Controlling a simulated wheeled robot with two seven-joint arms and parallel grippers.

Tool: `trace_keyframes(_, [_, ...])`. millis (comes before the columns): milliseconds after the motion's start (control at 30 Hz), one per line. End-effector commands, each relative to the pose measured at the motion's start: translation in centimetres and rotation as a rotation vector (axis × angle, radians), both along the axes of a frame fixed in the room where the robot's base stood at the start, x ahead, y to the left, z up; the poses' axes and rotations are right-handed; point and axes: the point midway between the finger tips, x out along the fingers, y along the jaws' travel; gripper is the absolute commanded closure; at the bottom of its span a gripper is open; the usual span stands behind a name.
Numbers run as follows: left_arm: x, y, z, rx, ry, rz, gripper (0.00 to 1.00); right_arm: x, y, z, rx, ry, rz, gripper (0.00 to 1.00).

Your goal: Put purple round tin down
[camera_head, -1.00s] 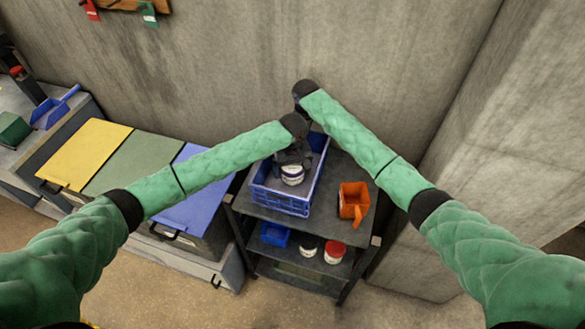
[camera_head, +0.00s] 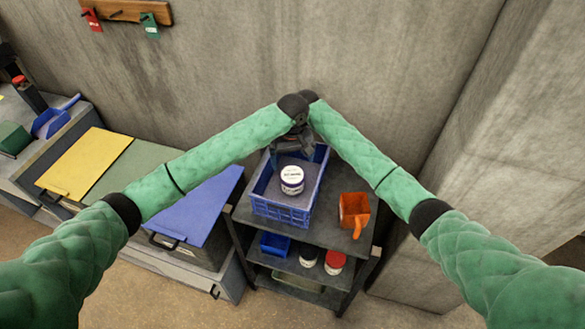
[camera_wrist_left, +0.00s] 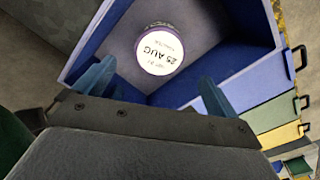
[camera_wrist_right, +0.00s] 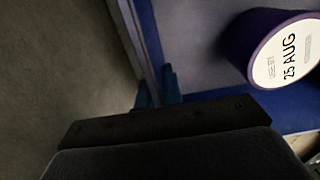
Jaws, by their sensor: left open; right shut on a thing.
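The purple round tin (camera_head: 292,183), with a white date label on its lid, stands upright in the blue crate (camera_head: 281,210). The tin also shows in the left wrist view (camera_wrist_left: 160,50) and right wrist view (camera_wrist_right: 283,50). My left gripper (camera_wrist_left: 155,88) is open, its fingers apart and clear of the tin, above and behind it in the head view (camera_head: 292,147). My right gripper (camera_wrist_right: 158,88) is shut on the wall of the blue crate, beside the tin. In the head view the right gripper is hidden behind the left wrist.
The crate stands on a dark shelf cart (camera_head: 322,234) against a concrete wall. An orange jug (camera_head: 353,210) stands right of the crate. A blue bin (camera_head: 275,243), a white-lidded tin (camera_head: 309,257) and a red-lidded tin (camera_head: 335,262) sit below. Lidded bins (camera_head: 195,208) stand left.

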Motion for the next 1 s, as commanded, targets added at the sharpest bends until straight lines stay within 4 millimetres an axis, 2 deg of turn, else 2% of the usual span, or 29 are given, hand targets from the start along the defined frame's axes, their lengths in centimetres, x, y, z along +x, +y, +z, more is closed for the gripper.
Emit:
trace_keyframes(200, [0.0,0.0,1.7,0.000,0.000,0.000,0.03,0.0,0.0,0.1,0.001,0.000,0.000,1.00])
trace_keyframes(600, [0.0,0.0,1.9,0.001,0.000,0.000,0.03,0.0,0.0,0.1,0.001,-0.001,0.000,1.00])
trace_keyframes(633, [0.0,0.0,1.9,0.001,0.000,0.000,0.03,0.0,0.0,0.1,0.001,-0.001,0.000,0.90])
trace_keyframes(700, [0.0,0.0,1.9,0.001,0.000,0.000,0.03,0.0,0.0,0.1,0.001,0.000,0.000,0.76])
trace_keyframes(767, [0.0,0.0,1.9,0.001,0.000,0.000,0.03,0.0,0.0,0.1,0.001,0.000,0.000,0.67])
trace_keyframes(1000, [0.0,0.0,1.9,0.001,0.000,0.001,0.03,0.0,0.0,0.0,0.000,0.000,0.000,0.67])
